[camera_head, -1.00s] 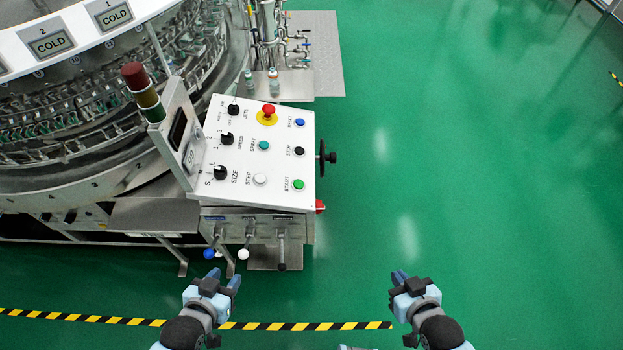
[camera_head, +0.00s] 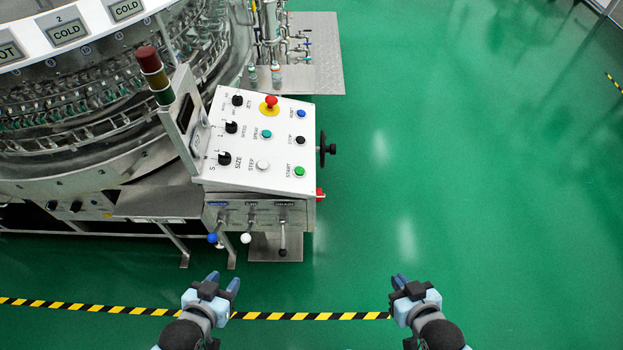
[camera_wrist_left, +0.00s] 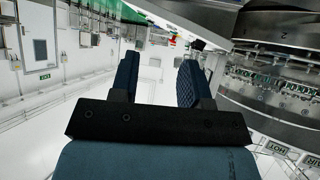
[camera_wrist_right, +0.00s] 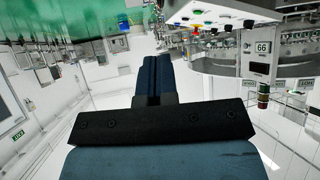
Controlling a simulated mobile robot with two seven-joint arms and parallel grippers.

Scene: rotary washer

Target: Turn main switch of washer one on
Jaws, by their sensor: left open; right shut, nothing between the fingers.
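The washer's white control panel (camera_head: 252,145) stands left of centre in the head view, with knobs, coloured buttons and a red emergency stop (camera_head: 269,102). A small red part (camera_head: 320,195) sticks out low on the panel's right side; I cannot tell for sure whether it is the main switch. A black handwheel (camera_head: 323,149) sits above it. My left gripper (camera_head: 223,280) is open and empty, in front of the panel. My right gripper (camera_head: 399,280) is shut and empty, further right over bare floor. Both are apart from the washer. The panel also shows upside down in the right wrist view (camera_wrist_right: 228,13).
Several levers with ball ends, one blue (camera_head: 212,238), hang below the panel. The round washer body (camera_head: 80,165) fills the left. Green floor (camera_head: 460,170) is clear at right. A striped floor line (camera_head: 290,316) crosses the front.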

